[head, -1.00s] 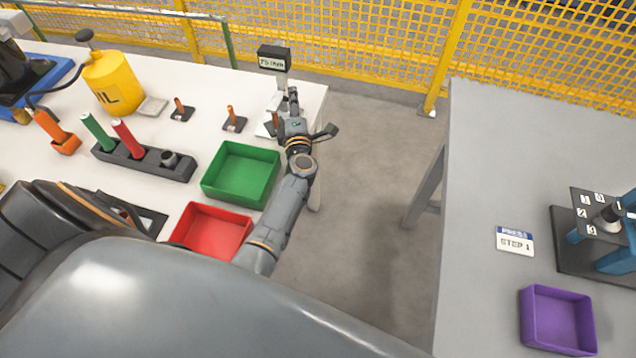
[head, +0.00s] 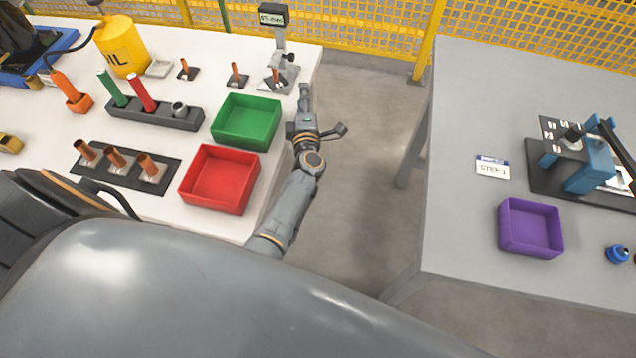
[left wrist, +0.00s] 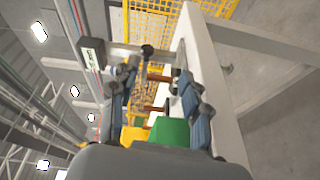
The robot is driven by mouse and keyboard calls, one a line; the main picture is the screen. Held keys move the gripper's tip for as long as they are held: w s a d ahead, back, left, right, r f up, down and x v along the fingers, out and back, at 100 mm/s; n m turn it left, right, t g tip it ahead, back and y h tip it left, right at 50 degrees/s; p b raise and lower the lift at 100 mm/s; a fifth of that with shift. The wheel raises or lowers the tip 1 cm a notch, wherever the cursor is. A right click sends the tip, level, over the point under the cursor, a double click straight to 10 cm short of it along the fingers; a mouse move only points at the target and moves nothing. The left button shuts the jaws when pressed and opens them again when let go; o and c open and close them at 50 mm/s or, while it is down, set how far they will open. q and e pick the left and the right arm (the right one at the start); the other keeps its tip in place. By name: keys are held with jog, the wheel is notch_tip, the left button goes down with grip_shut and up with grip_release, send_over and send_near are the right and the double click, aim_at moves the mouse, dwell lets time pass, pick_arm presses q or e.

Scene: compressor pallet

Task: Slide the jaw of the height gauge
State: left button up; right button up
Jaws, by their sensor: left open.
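The height gauge (head: 280,48) stands upright at the far right corner of the white table, with a dark display on top and a black knob on its jaw. A copper-coloured pin (head: 276,76) stands at its base below the jaw. In the left wrist view the gauge column (left wrist: 125,50) lies sideways, with the knob (left wrist: 147,50) near the fingers. My left gripper (head: 304,90) is open and empty, just right of and nearer than the gauge base, by the table edge. Its two fingers (left wrist: 155,88) show spread apart. My right gripper is out of view.
A green bin (head: 246,122) and a red bin (head: 220,180) sit left of my left arm. Pins on small plates (head: 237,76) stand left of the gauge. An open floor gap separates the grey table (head: 450,150). A yellow mesh fence (head: 390,35) runs behind.

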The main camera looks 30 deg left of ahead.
pick_arm(q)
jog(key=s+d+f+m+g+h+p, duration=0.1)
jog(key=s+d+f+m+h, duration=0.3)
jog(key=f, duration=0.5)
jog(key=s+d+f+m+g+h+p, duration=0.1)
jog(key=s+d+f+m+h+p, duration=0.2)
jog(key=s+d+f+m, duration=0.3)
notch_tip(320, 180, down, 3)
jog(key=s+m+h, duration=0.1)
jog(key=m, duration=0.2)
jog(key=shift+g+p, duration=0.4)
jog(key=shift+d, duration=0.1)
